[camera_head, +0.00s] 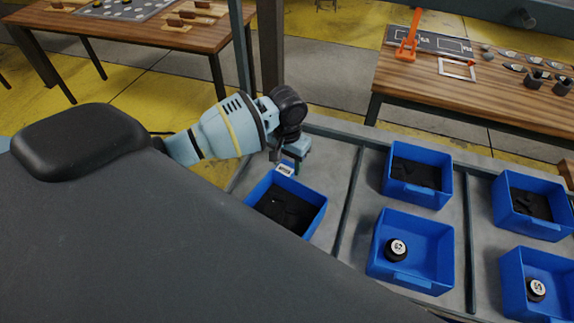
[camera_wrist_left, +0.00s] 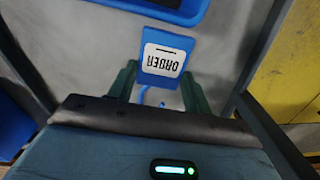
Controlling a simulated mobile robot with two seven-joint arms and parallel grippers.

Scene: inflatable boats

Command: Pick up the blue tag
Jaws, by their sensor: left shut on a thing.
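The blue tag (camera_wrist_left: 165,62) has a white label reading ORDER, upside down in the left wrist view. It also shows in the head view (camera_head: 285,170), by the back rim of the nearest left blue bin (camera_head: 318,213). My left gripper (camera_wrist_left: 160,88) is shut on the tag, with one green finger at each side of it. In the head view my left gripper (camera_head: 296,152) is just behind that bin, partly hidden by its own wrist. A thin blue loop shows below the tag between the fingers. My right gripper is not in view.
The bin under the gripper holds dark pieces. To the right, on the grey surface (camera_head: 333,165), stand more blue bins, one (camera_head: 437,238) with a black numbered puck (camera_head: 396,249). Wooden tables (camera_head: 480,85) with small items stand behind.

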